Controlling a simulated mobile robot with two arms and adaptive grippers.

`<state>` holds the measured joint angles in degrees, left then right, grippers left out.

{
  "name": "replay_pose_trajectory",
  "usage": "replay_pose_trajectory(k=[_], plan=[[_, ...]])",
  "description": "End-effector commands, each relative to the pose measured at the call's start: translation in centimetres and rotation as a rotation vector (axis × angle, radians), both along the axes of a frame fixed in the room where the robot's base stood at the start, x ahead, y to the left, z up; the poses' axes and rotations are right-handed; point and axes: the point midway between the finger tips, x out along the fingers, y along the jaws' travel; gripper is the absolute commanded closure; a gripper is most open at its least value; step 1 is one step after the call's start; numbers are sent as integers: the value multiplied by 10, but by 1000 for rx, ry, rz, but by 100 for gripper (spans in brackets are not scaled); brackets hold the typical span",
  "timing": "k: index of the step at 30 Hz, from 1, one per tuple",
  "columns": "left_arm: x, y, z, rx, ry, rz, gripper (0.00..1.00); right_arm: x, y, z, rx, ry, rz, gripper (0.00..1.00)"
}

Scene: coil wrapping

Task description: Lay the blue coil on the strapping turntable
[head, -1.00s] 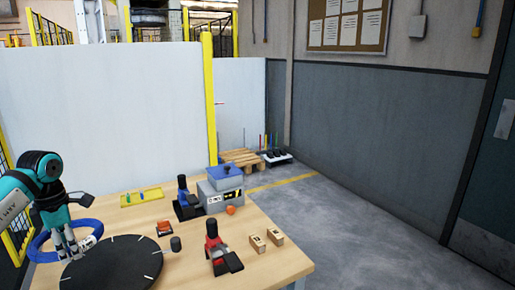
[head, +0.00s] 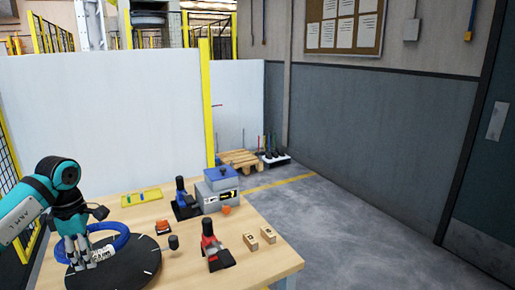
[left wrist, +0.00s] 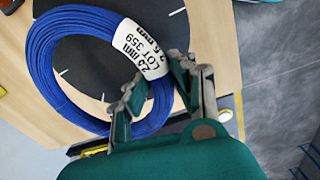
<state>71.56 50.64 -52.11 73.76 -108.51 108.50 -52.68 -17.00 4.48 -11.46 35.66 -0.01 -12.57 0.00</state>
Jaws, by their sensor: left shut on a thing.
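The blue coil (head: 124,237) is a ring of thin blue strands with a white printed label; it also shows large in the left wrist view (left wrist: 42,55). My left gripper (head: 84,264) is shut on the coil's near side, its fingers around the labelled stretch in the left wrist view (left wrist: 152,84). The strapping turntable (head: 132,268) is a black disc with white tick marks, at the table's near left. My right gripper is out of view.
On the wooden table (head: 262,262) stand a red-and-black tool (head: 212,248), a blue-and-black tool (head: 184,200), a grey box device (head: 220,190), a dark knob (head: 173,242), wooden blocks (head: 267,234) and a yellow tray (head: 141,197). A white partition stands behind.

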Motion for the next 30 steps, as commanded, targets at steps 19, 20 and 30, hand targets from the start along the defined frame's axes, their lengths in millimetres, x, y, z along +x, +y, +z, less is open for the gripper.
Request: replay_pose_trajectory(k=[19,20,30], plan=[[-131,-181,-60,-1,-2,-1507,100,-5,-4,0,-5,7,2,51],[-140,-187,-62,-1,-2,-1576,100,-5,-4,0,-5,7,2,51],[-193,-216,-71,2,-3,-1940,100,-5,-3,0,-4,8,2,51]])
